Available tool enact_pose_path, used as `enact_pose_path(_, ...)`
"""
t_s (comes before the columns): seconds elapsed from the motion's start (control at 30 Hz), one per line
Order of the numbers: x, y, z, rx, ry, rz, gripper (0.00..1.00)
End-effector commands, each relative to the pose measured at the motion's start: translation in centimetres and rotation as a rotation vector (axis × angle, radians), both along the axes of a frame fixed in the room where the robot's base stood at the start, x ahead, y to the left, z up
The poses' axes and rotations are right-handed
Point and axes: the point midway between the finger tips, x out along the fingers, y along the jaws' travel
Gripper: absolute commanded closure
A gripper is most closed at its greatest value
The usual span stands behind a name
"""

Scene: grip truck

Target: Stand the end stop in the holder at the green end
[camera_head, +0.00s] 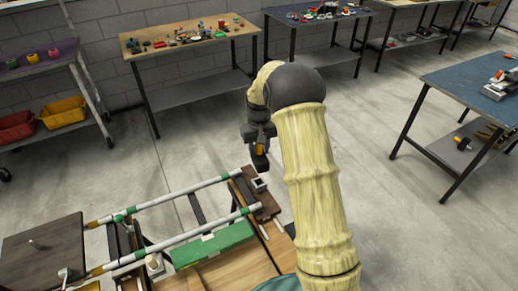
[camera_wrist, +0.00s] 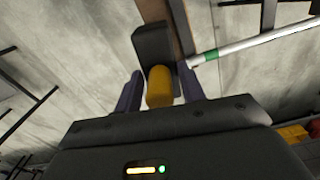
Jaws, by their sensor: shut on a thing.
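My gripper (camera_head: 258,146) is above and beyond the right end of the rail frame. In the wrist view its two dark fingers (camera_wrist: 162,92) are shut on the yellow grip (camera_wrist: 159,86) of the end stop, whose black block (camera_wrist: 153,45) sticks out past the fingertips. The end stop also shows small in the head view (camera_head: 260,161), clear of the boards below. A small dark holder-like piece with a pale square top (camera_head: 259,184) sits on the brown end board near green bands (camera_head: 236,173). I cannot tell its opening.
Two white rails (camera_head: 185,194) with green and orange bands run left from the board. Tables (camera_head: 190,42) stand behind and at right (camera_head: 470,85); the floor between is clear.

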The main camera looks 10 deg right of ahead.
Motion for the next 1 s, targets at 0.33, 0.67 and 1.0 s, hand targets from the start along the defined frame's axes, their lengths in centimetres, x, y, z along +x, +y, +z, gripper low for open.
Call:
enact_pose_path(0.33,0.0,0.0,2.0,0.000,-0.002,0.000,0.92)
enact_pose_path(0.67,0.0,0.0,3.6,0.000,-0.002,0.000,0.92)
enact_pose_path(1.0,0.0,0.0,5.2,0.000,-0.001,0.000,0.92)
